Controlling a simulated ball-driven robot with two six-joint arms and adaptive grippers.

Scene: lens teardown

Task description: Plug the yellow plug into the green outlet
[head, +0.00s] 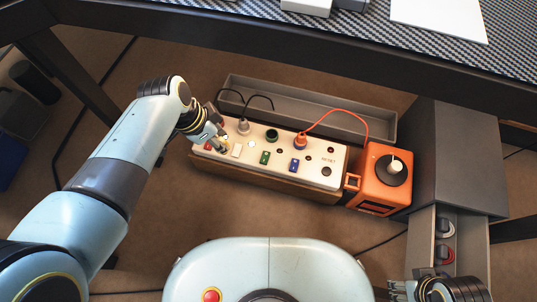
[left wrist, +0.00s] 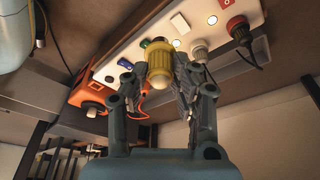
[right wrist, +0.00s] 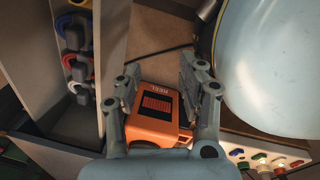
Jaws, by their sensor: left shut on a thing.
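The yellow plug (left wrist: 160,66) is held between the fingertips of my left gripper (left wrist: 168,82). In the head view my left gripper (head: 222,141) is over the left end of the white outlet panel (head: 218,155). The green outlet (head: 272,135) is a dark round socket near the panel's middle, with no plug in it. In the left wrist view the yellow plug overlaps the panel and mostly hides that outlet; the gap between them cannot be judged. My right gripper (right wrist: 155,88) is open and empty, with an orange box (right wrist: 155,112) visible beyond its fingers.
A grey plug (head: 243,127) and an orange-corded plug (head: 300,141) flank the green outlet. A grey tray (head: 350,122) lies behind the panel. The orange reel box (head: 383,180) and a grey cabinet (head: 450,160) stand right. The dark table edge (head: 300,50) crosses above.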

